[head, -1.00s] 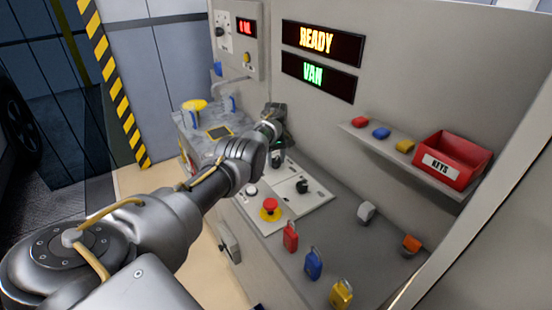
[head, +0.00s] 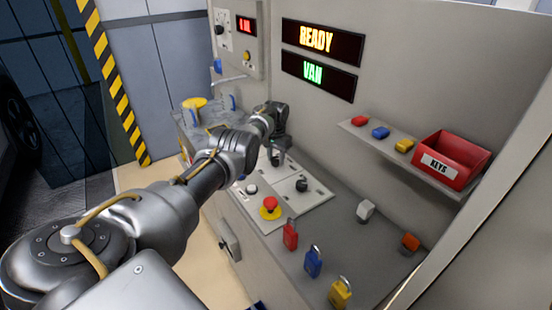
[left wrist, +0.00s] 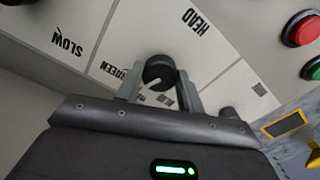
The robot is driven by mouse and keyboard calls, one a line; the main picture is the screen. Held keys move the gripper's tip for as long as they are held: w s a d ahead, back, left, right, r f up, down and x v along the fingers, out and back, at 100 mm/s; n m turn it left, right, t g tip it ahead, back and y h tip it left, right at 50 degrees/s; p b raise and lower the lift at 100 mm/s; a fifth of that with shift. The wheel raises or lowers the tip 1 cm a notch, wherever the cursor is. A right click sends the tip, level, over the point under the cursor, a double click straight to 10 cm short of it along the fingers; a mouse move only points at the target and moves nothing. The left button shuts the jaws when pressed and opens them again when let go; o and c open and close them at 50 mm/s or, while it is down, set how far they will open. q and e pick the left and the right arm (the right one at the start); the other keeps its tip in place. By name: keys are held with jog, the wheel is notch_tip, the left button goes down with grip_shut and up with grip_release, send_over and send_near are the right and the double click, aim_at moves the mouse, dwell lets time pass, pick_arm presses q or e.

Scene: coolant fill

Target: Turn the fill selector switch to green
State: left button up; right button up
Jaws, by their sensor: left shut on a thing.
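The black round selector knob (left wrist: 158,72) with a white pointer line sits on a pale panel in the left wrist view. A "GREEN" label (left wrist: 118,71) is at its left. Another label below the knob is partly hidden by the gripper. The pointer line slants down and left in the picture; I cannot tell exactly which label it marks. My left gripper (left wrist: 158,88) is shut on the knob, one finger on each side. In the head view my left gripper (head: 276,152) reaches down to the panel (head: 285,198), partly hiding the knob. My right gripper is not in view.
A second black knob (head: 302,185) and a red emergency button (head: 270,206) are close by on the panel. Red (head: 290,235), blue (head: 313,262) and yellow (head: 341,292) padlocks stand in front. Displays (head: 317,41) read "READY" and "VAN". A red key bin (head: 450,160) is at right.

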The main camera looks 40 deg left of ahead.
aim_at(276, 159)
pick_arm(q)
jog(key=m+b, duration=0.1)
jog(key=m, duration=0.3)
jog(key=shift+m, duration=0.3)
dwell(0.4)
jog(key=o, duration=1)
notch_tip(276, 159, up, 6)
jog(key=shift+r+p, duration=0.1)
jog(key=shift+p, duration=0.7)
jog(key=shift+r+b, duration=0.3)
jog(key=shift+r, duration=2)
